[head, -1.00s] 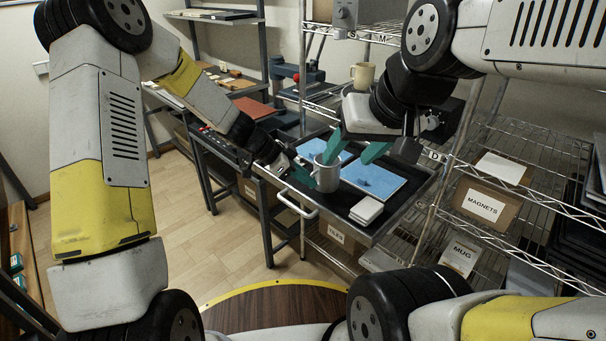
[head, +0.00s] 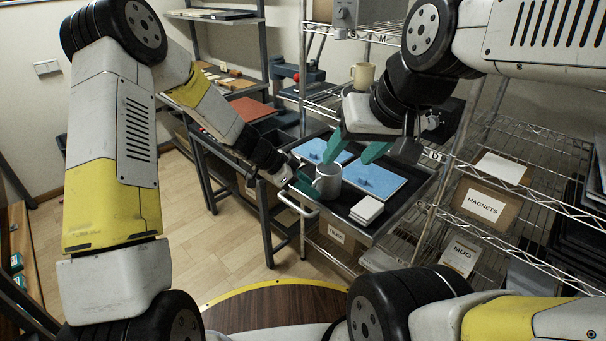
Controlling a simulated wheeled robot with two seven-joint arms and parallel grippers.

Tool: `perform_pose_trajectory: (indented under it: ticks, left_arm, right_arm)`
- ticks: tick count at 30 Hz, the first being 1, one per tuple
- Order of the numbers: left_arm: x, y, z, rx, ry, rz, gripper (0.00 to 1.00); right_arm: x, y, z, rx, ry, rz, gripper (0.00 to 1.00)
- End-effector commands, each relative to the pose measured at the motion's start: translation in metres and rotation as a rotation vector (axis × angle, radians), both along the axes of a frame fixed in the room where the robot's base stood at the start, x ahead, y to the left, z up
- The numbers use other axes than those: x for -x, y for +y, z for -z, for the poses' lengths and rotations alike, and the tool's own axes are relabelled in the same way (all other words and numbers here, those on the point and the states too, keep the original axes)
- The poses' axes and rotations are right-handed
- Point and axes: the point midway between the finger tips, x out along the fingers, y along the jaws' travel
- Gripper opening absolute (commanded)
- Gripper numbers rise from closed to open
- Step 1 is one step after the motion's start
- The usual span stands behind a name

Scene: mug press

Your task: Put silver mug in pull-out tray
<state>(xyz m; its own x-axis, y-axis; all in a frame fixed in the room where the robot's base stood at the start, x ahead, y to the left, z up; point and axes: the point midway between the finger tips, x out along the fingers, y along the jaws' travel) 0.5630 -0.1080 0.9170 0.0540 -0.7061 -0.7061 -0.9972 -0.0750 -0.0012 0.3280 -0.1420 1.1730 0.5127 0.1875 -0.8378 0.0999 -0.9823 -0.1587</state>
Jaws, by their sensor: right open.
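The silver mug (head: 328,184) is upright at the front left of the pull-out tray (head: 345,228), in front of the blue pads. I cannot tell whether its base touches the tray. My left gripper (head: 303,187) is at the mug's left side, one teal finger showing beside it. The mug partly hides this gripper, so its grip is unclear. My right gripper (head: 356,150) is open and empty, teal fingers apart above the blue pads, behind and right of the mug.
Two blue pads (head: 376,181) and a stack of white coasters (head: 366,210) occupy the tray. A cream mug (head: 363,75) stands on the wire rack behind. A box labelled MAGNETS (head: 486,203) is on the right shelf. The tray's front handle (head: 297,203) sticks out.

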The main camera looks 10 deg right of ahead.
Motion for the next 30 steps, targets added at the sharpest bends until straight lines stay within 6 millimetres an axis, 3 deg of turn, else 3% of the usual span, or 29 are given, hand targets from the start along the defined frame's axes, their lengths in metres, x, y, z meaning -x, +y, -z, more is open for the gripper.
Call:
perform_pose_trajectory:
  ticks: [5, 18, 27, 30]
  left_arm:
    - [0.0, 0.013, -0.013, 0.0, -0.004, -0.004, 0.31]
    - [0.005, 0.074, -0.074, 0.0, -0.003, -0.003, 0.31]
    - [0.008, 0.086, -0.087, -0.004, 0.002, -0.005, 0.31]
    - [0.015, 0.091, -0.1, -0.03, 0.021, -0.037, 0.31]
  right_arm:
    - [0.0, 0.0, 0.0, 0.0, 0.0, 0.0, 0.56]
    - [0.0, 0.0, 0.0, 0.0, 0.0, 0.0, 0.56]
    - [0.0, 0.0, 0.0, 0.0, 0.0, 0.0, 0.56]
    - [0.0, 0.0, 0.0, 0.0, 0.0, 0.0, 0.56]
